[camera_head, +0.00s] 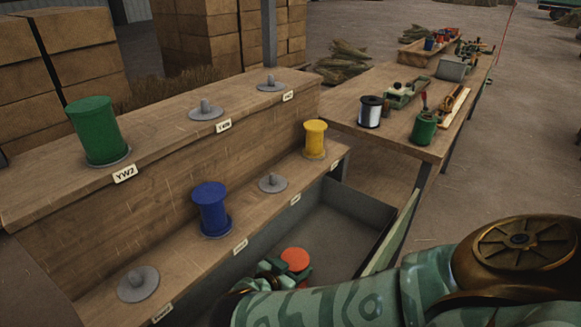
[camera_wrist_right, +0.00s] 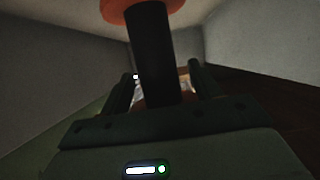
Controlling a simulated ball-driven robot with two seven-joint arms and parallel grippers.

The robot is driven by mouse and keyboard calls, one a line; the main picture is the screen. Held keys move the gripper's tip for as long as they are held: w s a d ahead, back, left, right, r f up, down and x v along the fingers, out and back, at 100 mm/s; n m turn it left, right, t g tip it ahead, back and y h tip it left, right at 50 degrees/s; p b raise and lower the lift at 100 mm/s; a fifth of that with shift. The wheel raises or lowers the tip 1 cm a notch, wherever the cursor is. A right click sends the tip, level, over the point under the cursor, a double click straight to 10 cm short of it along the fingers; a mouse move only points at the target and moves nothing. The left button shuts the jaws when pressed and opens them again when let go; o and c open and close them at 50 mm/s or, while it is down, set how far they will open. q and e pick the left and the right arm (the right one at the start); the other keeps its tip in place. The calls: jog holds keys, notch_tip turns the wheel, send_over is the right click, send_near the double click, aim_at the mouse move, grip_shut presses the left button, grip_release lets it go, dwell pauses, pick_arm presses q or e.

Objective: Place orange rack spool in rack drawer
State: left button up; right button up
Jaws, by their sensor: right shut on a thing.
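The orange rack spool (camera_head: 295,258) shows in the head view as an orange disc at the tip of my right gripper (camera_head: 284,272). In the right wrist view the spool's orange flange (camera_wrist_right: 140,10) tops a dark core (camera_wrist_right: 155,60), which stands between the fingers of my right gripper (camera_wrist_right: 160,88). The gripper is shut on the spool. The grey rack drawer (camera_head: 340,232) is open, and the spool and gripper are inside or just over its near part. My right forearm hides part of the drawer. My left gripper is not in view.
The wooden rack (camera_head: 165,215) holds a green spool (camera_head: 97,130), a blue spool (camera_head: 211,208) and a yellow spool (camera_head: 315,138). Several grey pegs, such as one at front left (camera_head: 138,283), are bare. A workbench (camera_head: 400,130) stands behind the drawer. The drawer's far floor is clear.

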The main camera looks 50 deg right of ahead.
notch_tip(320, 180, down, 4)
jog(key=shift+r+b, duration=0.25)
jog(key=shift+b, duration=0.85)
jog(key=shift+r, duration=0.25)
jog(key=shift+s+f, duration=0.1)
jog(key=shift+f, duration=0.1)
jog(key=o, duration=1)
jog(key=shift+c, duration=0.2)
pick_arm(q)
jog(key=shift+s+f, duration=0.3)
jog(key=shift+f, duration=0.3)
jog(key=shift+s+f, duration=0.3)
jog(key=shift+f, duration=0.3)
pick_arm(e)
jog(key=shift+r, duration=0.1)
jog(key=shift+a+r+p, duration=0.15)
jog(key=shift+r+p, duration=0.15)
jog(key=shift+p, duration=0.1)
pick_arm(q)
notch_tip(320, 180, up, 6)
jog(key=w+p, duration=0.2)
jog(key=p, duration=0.4)
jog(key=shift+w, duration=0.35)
pick_arm(e)
jog(key=w+v, duration=0.1)
jog(key=v, duration=1)
jog(key=shift+s+a, duration=0.3)
jog(key=shift+s, duration=0.2)
